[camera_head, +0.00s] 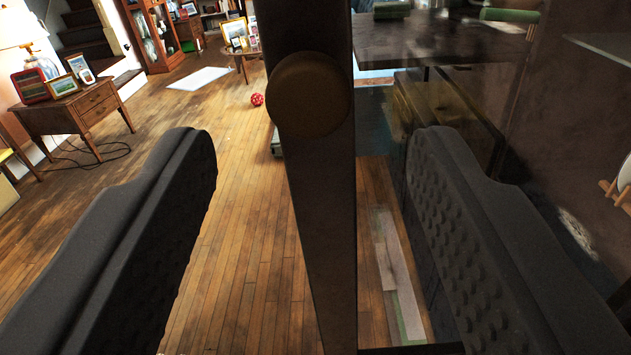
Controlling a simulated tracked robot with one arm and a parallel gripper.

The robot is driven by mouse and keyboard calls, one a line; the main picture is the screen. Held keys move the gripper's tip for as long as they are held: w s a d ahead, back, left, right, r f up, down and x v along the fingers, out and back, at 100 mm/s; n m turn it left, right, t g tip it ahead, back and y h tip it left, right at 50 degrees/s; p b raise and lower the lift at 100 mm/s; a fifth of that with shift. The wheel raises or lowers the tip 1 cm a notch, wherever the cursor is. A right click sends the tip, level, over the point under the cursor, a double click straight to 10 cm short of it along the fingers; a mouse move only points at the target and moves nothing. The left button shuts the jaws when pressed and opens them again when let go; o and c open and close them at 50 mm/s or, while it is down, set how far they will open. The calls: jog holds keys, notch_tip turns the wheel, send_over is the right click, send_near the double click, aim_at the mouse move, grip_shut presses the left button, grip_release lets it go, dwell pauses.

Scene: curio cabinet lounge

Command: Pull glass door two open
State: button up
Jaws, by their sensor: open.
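The dark frame edge of a glass door (325,200) stands upright in the middle of the view, with a round dark knob (308,95) on it near the top. Clear glass seems to fill the area to the right of the frame. I cannot tell from any label which door this is. My gripper (315,165) is open, with one dark padded finger left of the frame and the other right of it. The frame stands between the fingers, and gaps show on both sides. The fingers appear not to touch it.
A red ball (257,99) lies on the wooden floor (225,250). A dark shelf (430,38) shows behind the glass at right. The floor left of the frame is mostly clear.

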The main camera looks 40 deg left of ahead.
jog(key=v, duration=0.8)
jog(key=shift+w, duration=0.1)
jog(key=a+r+m+h+p, duration=0.2)
jog(key=a+r+h+p, duration=0.1)
jog(key=a+r, duration=0.5)
jog(key=a+r+m+t+h+p, duration=0.1)
jog(key=a+r+h, duration=0.4)
jog(key=a, duration=0.9)
jog(key=s+a+r+m+h+p, duration=0.1)
jog(key=a+r+m+h+p, duration=0.2)
jog(key=a+r, duration=0.8)
jog(key=shift+a+r+m+t+h+p, duration=0.2)
jog(key=shift+m+t+h+p, duration=0.25)
jog(key=shift+p, duration=0.75)
